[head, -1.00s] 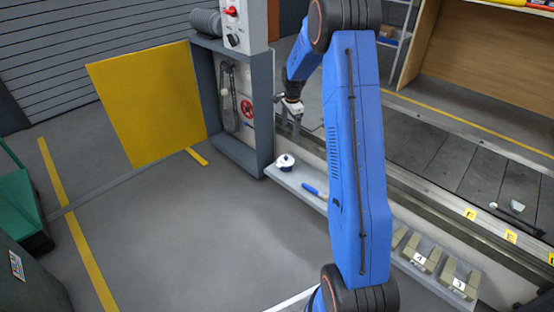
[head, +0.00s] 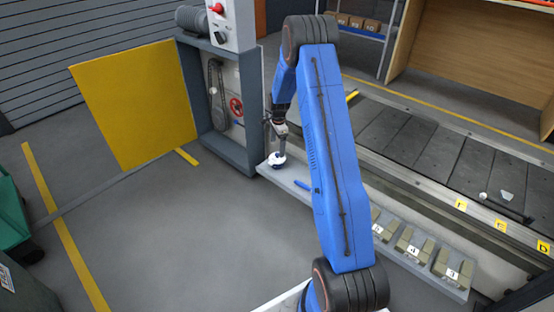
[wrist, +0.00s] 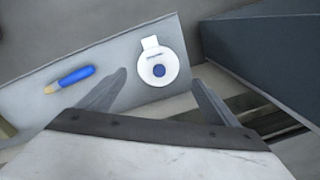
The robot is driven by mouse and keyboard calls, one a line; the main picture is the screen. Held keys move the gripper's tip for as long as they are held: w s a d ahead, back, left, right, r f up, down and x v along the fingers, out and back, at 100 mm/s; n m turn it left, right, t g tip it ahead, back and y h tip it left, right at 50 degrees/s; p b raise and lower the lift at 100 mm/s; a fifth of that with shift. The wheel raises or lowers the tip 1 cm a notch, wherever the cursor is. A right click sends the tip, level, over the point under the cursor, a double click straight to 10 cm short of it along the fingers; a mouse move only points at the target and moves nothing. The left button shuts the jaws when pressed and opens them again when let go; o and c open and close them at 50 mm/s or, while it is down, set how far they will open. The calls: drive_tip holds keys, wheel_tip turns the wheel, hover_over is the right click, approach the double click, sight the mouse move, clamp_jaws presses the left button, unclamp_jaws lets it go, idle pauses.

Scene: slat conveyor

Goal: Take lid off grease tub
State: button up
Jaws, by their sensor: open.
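The grease tub (head: 277,164) stands near the left end of a narrow grey shelf. It is small, dark blue below with a white lid on top. In the wrist view, the white lid (wrist: 157,67) shows from above as a round disc with a dark blue centre and a tab toward the top. My gripper (head: 279,149) is just above the tub in the head view. In the wrist view its two fingers (wrist: 163,92) are spread apart and empty, with the lid ahead of the gap between them. Most of the tub's body is hidden under the lid in the wrist view.
A blue-handled brush-like tool (wrist: 70,78) lies on the shelf (wrist: 110,68) to the tub's left in the wrist view. A dark grey cabinet wall (wrist: 260,55) rises close on the right. Numbered blocks (head: 409,247) stand farther along the shelf. An open yellow door (head: 133,103) stands left.

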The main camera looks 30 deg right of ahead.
sight(278, 154)
drive_tip(key=shift+s+f, duration=0.1)
drive_tip(key=shift+f, duration=3.1)
drive_tip(key=c, duration=1.6)
